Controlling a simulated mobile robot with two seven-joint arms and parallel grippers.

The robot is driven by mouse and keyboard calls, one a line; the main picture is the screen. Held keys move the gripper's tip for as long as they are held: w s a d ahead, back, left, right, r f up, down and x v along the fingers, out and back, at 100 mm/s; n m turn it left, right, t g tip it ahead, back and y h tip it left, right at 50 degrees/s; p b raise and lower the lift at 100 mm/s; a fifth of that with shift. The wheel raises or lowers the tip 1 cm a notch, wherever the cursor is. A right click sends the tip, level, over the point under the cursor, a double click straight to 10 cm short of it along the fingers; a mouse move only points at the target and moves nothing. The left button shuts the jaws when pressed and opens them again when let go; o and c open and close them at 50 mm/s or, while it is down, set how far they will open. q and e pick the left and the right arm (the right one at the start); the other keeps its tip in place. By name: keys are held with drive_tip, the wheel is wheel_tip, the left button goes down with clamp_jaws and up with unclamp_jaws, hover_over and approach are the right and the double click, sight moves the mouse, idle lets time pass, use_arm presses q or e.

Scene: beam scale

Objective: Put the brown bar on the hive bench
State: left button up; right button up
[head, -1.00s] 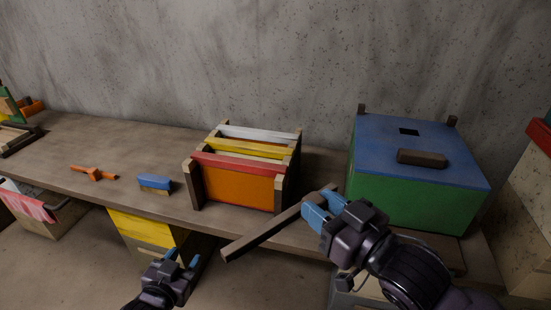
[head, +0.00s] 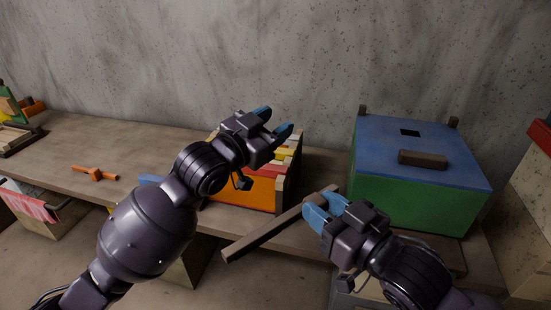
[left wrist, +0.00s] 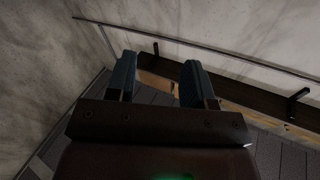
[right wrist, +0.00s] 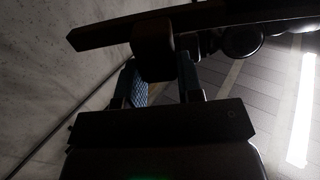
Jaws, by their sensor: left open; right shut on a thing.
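My right gripper (head: 320,206) is shut on the long brown bar (head: 262,236), near the bar's right end. The bar slants down to the left, across the front edge of the hive bench (head: 110,145) in the head view; I cannot tell whether it touches the bench. In the right wrist view the bar (right wrist: 110,34) is a dark shape at the top, beyond the fingers. My left gripper (head: 275,122) is open and empty, over the frame rack (head: 287,190) in the picture. It also shows open in the left wrist view (left wrist: 158,75).
A green box (head: 405,198) with a blue lid stands at the right; a dark brown block (head: 422,159) lies on it. An orange tool (head: 95,174) and a partly hidden blue brush (head: 151,179) lie on the left of the bench.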

use_arm(q)
drive_tip(key=s+d+r+m+g+h, duration=0.1)
drive_tip(key=s+d+r+m+g, duration=0.2)
drive_tip(key=d+r, duration=0.5)
drive_tip(key=n+g+y, duration=0.4)
drive_tip(key=g+y, duration=0.7)
drive_tip(key=y, duration=0.2)
hover_over(275, 223)
wheel_tip(275, 223, down, 5)
wheel_tip(275, 223, down, 12)
drive_tip(key=shift+f, duration=0.15)
